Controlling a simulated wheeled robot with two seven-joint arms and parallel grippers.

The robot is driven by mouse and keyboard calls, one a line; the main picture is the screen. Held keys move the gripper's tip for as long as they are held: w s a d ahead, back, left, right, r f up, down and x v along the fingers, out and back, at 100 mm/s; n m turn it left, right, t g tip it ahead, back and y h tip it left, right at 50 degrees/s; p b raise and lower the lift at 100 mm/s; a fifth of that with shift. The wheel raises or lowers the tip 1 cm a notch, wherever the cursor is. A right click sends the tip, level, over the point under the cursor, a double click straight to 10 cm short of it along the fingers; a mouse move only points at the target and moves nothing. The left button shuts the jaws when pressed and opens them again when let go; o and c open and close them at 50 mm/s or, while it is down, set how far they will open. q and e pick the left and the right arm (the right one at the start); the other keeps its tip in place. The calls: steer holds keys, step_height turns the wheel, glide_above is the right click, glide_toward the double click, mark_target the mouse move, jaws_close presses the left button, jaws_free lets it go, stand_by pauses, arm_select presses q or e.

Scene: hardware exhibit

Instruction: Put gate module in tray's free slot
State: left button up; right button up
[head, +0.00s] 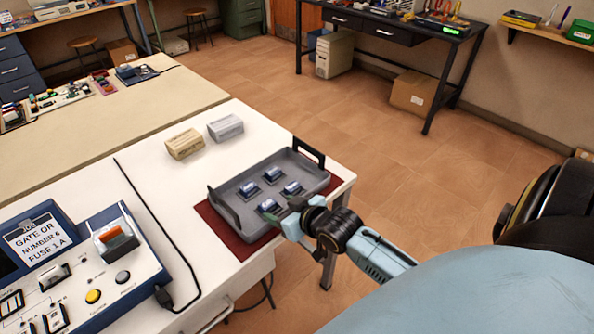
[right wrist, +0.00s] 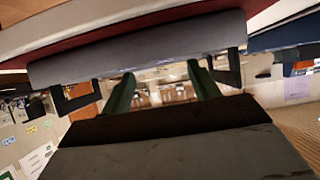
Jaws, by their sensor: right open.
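A grey tray (head: 228,207) with raised handles lies on a dark red mat (head: 212,222) at the table's right end. Several small blue-and-white modules (head: 273,174) sit on dark pads in it; I cannot make out a free slot. An orange-topped block (head: 117,237) stands in the blue console (head: 130,272); I cannot tell which piece is the gate module. My right gripper (head: 287,206) is at the tray's near right side, close to the nearest modules. In the right wrist view its green fingers (right wrist: 161,88) are apart with nothing between them. My left gripper is not in view.
A tan box (head: 185,144) and a grey box (head: 226,127) stand behind the tray. A black cable (head: 160,215) runs across the white table between console and tray. A sign (head: 38,240) on the console reads gate OR, number 6, fuse 1 A.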

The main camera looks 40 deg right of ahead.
steer(key=v, duration=0.7)
steer(key=s+f+g+h, duration=0.1)
steer(key=s+f+g, duration=0.35)
steer(key=f, duration=0.95)
steer(key=s+f+g, duration=0.1)
steer(key=s+f, duration=0.6)
steer(key=f, duration=0.6)
steer(key=s+a+f+g, duration=0.2)
steer(key=s+f, duration=0.5)
steer(key=s, duration=0.4)
steer(key=s+a+f+n+g, duration=0.1)
steer(key=s+a+f+g, duration=0.2)
steer(key=s+f, duration=0.4)
steer(key=s+p, duration=0.1)
steer(key=s, duration=0.3)
steer(key=shift+s+g, duration=0.25)
steer(key=shift+g, duration=0.1)
